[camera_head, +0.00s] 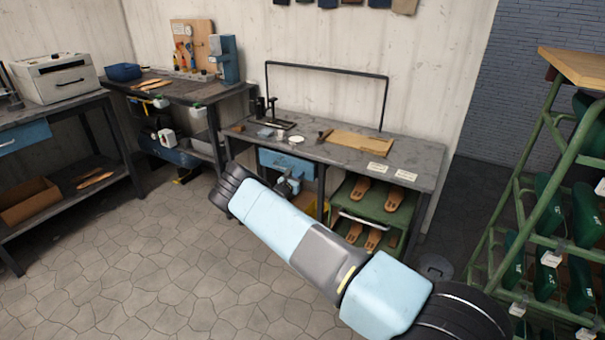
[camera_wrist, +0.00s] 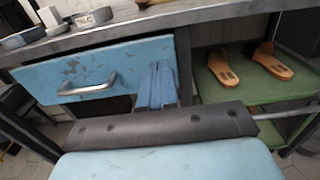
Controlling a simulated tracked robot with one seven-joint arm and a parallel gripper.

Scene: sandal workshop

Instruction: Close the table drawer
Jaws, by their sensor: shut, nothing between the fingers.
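The table drawer has a scuffed light-blue front (camera_head: 268,158) under the grey workbench (camera_head: 410,157). In the wrist view its front (camera_wrist: 130,62) fills the upper left, with a metal bar handle (camera_wrist: 88,87). A dark gap shows beneath the front. I cannot tell how far it stands out. My gripper (camera_head: 292,183) is shut and empty, low in front of the drawer. In the wrist view the blue fingers (camera_wrist: 156,86) overlap the right end of the front, right of the handle. Whether they touch it is unclear. My arm hides part of the space below.
Right of the drawer, green shelves (camera_head: 352,211) hold brown sandals (camera_wrist: 272,62). A metal leg (camera_wrist: 184,62) stands between drawer and shelves. Small tools and a cutting board (camera_head: 358,142) lie on the bench. A green rack (camera_head: 530,170) stands at right. The stone floor (camera_head: 140,255) at left is clear.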

